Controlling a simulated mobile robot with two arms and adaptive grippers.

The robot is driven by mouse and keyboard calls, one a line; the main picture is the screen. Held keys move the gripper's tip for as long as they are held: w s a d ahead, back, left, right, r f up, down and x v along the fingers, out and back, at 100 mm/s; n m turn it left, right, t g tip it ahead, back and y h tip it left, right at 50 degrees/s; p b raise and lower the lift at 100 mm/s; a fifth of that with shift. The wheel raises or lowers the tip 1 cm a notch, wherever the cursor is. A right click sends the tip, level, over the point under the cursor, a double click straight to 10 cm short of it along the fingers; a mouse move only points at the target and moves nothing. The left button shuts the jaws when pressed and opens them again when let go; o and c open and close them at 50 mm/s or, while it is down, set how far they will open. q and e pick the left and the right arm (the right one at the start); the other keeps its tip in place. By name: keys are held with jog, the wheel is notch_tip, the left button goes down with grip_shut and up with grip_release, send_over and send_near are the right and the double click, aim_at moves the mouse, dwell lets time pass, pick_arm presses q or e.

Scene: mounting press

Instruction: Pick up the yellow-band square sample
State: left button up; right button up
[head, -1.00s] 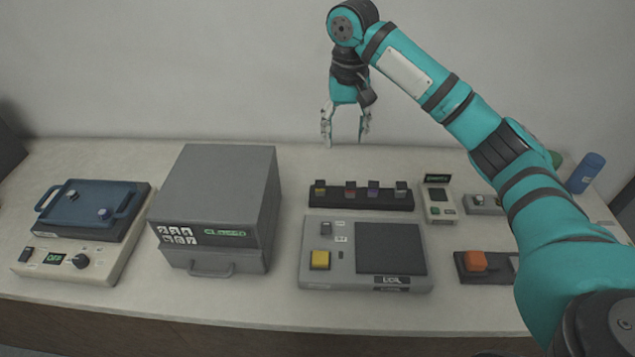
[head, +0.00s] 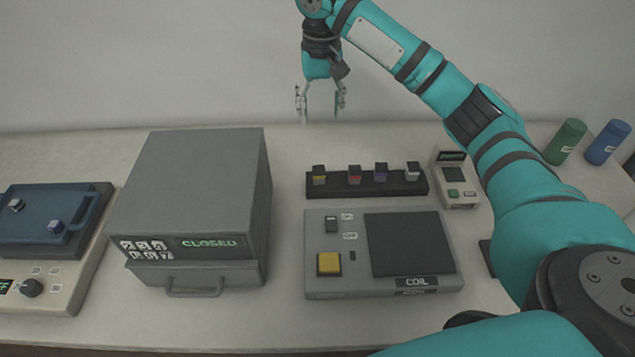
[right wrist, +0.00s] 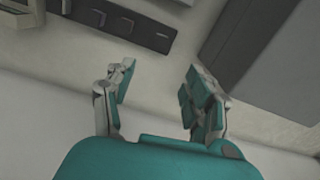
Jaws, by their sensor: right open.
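The yellow-band square sample (head: 319,175) is a small dark block with a yellow band. It stands upright at the left end of a black rack (head: 343,190), beside blocks with red, purple and whitish bands. My right gripper (head: 320,118) is open and empty, pointing down in the air above and behind the rack's left end. In the right wrist view its two fingers (right wrist: 158,90) are spread apart with nothing between them. The rack (right wrist: 130,25) also shows there near the top, its blocks too unclear to tell bands. My left gripper is not in view.
A grey cabinet marked CLOSED (head: 190,195) stands left of the rack. A coil unit (head: 340,283) with a yellow button lies in front of it. A small meter (head: 455,180) is to the right. Green (head: 566,142) and blue (head: 607,143) bottles stand at far right.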

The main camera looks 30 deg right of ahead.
jog(key=f, duration=0.1)
jog(key=p, duration=0.1)
send_over(319, 170)
notch_tip(319, 170, down, 12)
jog(key=shift+d+r, duration=0.1)
jog(key=shift+r, duration=0.15)
jog(key=shift+s+f, duration=0.1)
jog(key=shift+f, duration=0.4)
notch_tip(319, 170, down, 5)
jog(key=shift+f+p, duration=0.1)
jog(key=shift+p, duration=0.55)
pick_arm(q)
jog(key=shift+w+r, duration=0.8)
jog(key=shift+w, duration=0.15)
pick_arm(e)
jog(key=shift+c, duration=0.3)
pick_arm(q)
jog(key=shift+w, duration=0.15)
pick_arm(e)
grip_shut()
